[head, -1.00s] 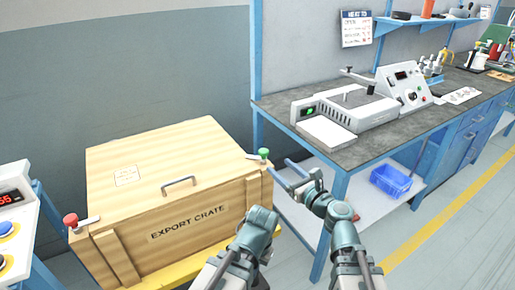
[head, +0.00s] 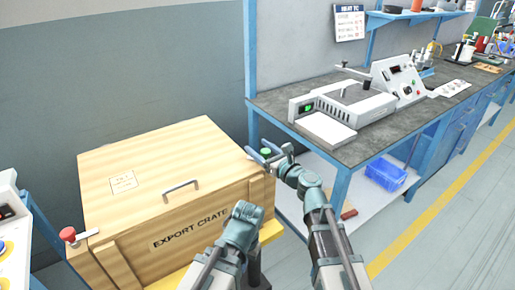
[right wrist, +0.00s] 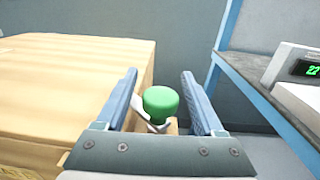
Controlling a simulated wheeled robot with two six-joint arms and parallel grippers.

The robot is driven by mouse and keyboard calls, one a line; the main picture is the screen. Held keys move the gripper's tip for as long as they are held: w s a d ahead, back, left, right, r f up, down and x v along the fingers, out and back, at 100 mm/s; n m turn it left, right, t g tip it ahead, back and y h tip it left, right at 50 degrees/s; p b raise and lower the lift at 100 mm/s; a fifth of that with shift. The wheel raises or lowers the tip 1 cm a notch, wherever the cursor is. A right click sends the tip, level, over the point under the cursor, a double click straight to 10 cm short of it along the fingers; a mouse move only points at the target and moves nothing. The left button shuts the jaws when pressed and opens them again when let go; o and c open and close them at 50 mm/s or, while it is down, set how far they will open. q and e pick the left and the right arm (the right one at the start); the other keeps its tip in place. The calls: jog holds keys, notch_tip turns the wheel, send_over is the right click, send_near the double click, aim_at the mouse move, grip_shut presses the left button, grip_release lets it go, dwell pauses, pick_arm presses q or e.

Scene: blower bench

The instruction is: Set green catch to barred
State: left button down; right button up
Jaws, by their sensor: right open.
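The green catch is a round green knob (head: 266,153) with a pale metal lever (right wrist: 156,126), at the right end of the wooden export crate (head: 140,205). In the right wrist view the green knob (right wrist: 161,103) stands between the two blue fingers, with a gap to the right finger. My right gripper (head: 268,149) is open around the knob and partly hides it in the head view. The lever is partly hidden, so its exact direction is hard to tell. My left arm shows in front of the crate, but its jaws are not seen.
A red-knobbed catch (head: 69,234) sits at the crate's left end. A handle (head: 181,187) stands up from the lid. A workbench (head: 280,106) with a grey machine is close on the right, above a blue bin (head: 386,174). A control panel is at far left.

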jog(key=shift+c, duration=0.2)
grip_shut()
jog(key=shift+n+g+y, duration=0.3)
jog(key=shift+y, duration=0.1)
jog(key=n+g+y, duration=0.2)
jog(key=g, duration=0.1)
jog(key=n+g+y, duration=0.1)
jog(key=shift+s+a+n+y, duration=0.2)
jog(key=shift+a+n+y, duration=0.05)
jog(key=shift+n+y, duration=0.05)
jog(key=n+g+y, duration=0.1)
jog(key=g, duration=0.1)
jog(key=n+g, duration=0.1)
jog(key=g, duration=0.1)
jog(key=shift+s+a+n+y, duration=0.2)
jog(key=shift+s+n+y, duration=0.1)
jog(key=shift+s+y, duration=0.1)
jog(key=shift+s+n+g+y, duration=0.15)
jog(key=shift+n+g, duration=0.25)
jog(key=shift+g, duration=0.2)
jog(key=shift+s+n+g+y, duration=0.15)
jog(key=shift+n+g, duration=0.25)
jog(key=shift+g, duration=0.2)
jog(key=shift+s+g, duration=0.1)
jog(key=shift+g, duration=0.2)
